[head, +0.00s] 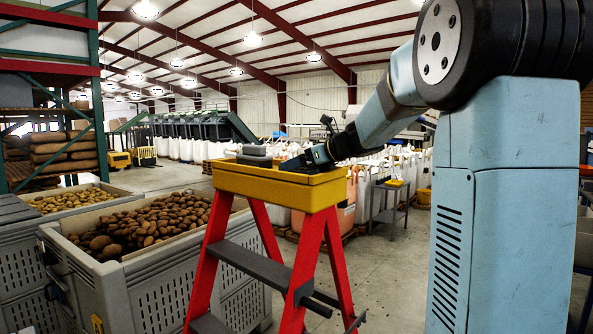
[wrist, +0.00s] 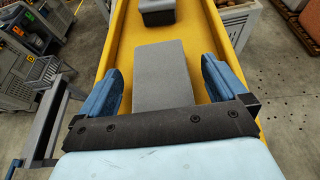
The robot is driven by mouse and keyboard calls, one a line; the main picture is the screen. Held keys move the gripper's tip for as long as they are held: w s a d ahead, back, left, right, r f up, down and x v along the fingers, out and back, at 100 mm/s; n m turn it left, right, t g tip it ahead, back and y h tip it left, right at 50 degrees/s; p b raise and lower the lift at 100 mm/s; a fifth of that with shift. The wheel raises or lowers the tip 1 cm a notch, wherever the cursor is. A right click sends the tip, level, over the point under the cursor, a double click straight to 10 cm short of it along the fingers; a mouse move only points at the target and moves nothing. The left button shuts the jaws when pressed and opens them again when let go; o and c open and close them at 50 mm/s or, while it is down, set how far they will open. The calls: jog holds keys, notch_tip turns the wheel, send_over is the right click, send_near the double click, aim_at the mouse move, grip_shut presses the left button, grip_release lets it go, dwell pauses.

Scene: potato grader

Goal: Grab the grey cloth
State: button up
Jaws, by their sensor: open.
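The grey cloth (wrist: 162,78) looks like a flat, light grey rectangle. It lies in the yellow tray top (wrist: 112,45) of a red stepladder. In the wrist view, my gripper (wrist: 162,70) is open, with one blue finger at each side of the cloth; the cloth's near end is hidden behind the dark gripper bar. Gaps show between the fingers and the cloth. In the head view, my gripper (head: 303,161) is low over the right part of the tray top (head: 280,187). Grey items (head: 255,150) show left of it; I cannot tell which one is the cloth.
A darker grey block (wrist: 157,12) lies farther along the tray. The tray's raised yellow rim runs close outside both fingers. Potato crates (head: 150,285) stand left of the red ladder (head: 212,250). A small grey table (head: 390,198) stands behind, to the right.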

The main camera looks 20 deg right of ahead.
jog(key=shift+w+a+f, duration=0.2)
jog(key=shift+w+a, duration=0.05)
jog(key=shift+w, duration=0.15)
jog(key=shift+c, duration=0.3)
jog(key=c, duration=1)
jog(key=shift+r, duration=0.1)
